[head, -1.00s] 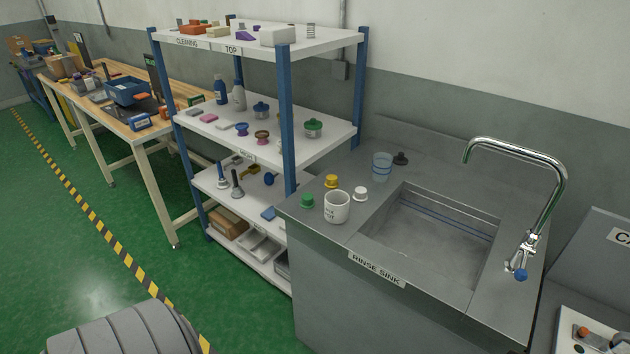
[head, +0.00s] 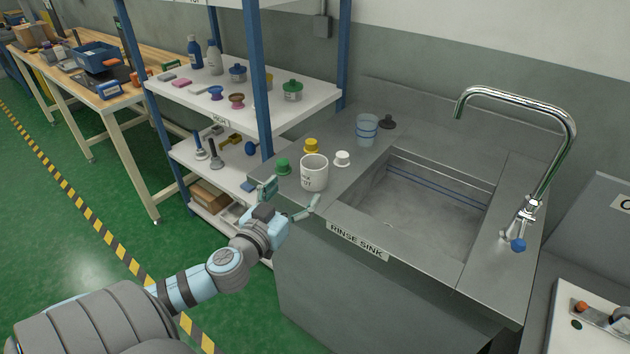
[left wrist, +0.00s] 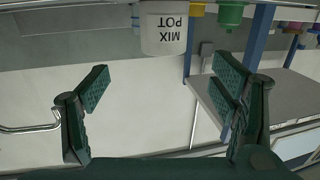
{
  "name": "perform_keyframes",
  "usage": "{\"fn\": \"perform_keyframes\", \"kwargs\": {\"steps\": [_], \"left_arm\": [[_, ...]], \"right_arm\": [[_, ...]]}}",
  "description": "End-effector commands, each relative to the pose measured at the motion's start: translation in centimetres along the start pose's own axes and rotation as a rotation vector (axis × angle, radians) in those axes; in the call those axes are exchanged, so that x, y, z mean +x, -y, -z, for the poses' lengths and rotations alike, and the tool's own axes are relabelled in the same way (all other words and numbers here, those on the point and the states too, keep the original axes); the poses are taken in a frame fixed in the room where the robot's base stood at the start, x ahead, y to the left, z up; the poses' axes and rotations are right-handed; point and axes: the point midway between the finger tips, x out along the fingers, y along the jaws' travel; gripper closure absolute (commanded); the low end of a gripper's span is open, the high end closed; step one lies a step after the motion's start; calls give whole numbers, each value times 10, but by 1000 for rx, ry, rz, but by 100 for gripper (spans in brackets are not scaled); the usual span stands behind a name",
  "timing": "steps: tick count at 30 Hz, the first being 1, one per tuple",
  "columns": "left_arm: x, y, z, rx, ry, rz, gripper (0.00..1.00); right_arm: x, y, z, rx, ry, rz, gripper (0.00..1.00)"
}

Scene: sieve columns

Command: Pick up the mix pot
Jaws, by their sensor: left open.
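The mix pot (head: 313,174) is a white cup standing upright on the left part of the steel sink counter, near its front edge. In the left wrist view the mix pot (left wrist: 164,30) shows upside down at the top, with its lettering "MIX POT" readable. My left gripper (head: 291,200) is open and empty, just in front of and slightly left of the pot in the head view. In the left wrist view its two fingers (left wrist: 162,95) are spread wide, with the pot beyond them and apart from them. My right gripper is not in view.
Green (head: 283,166), yellow (head: 311,146) and white (head: 342,158) caps stand close around the pot. A clear blue-tinted cup (head: 367,130) and a dark stopper (head: 387,121) are behind. The sink basin (head: 415,205) lies right; a shelf post (head: 262,100) rises left.

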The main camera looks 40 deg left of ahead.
Motion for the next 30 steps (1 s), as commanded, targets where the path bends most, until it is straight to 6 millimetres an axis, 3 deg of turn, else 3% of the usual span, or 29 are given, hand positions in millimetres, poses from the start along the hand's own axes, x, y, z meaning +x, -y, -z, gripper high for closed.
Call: {"fn": "perform_keyframes", "kwargs": {"steps": [6,11,16,19,24,30], "left_arm": [[57,0,1,-4,0,3,21],[77,1,2,-3,1,1,21],[110,4,6,-5,3,1,21],[120,4,5,-2,3,-1,21],[121,4,4,-1,4,-2,21],[121,4,4,-1,4,-2,51]], "right_arm": [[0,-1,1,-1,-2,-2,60],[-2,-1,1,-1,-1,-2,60],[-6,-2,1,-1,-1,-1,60],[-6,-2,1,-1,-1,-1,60],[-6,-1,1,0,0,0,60],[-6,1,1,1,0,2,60]]}}
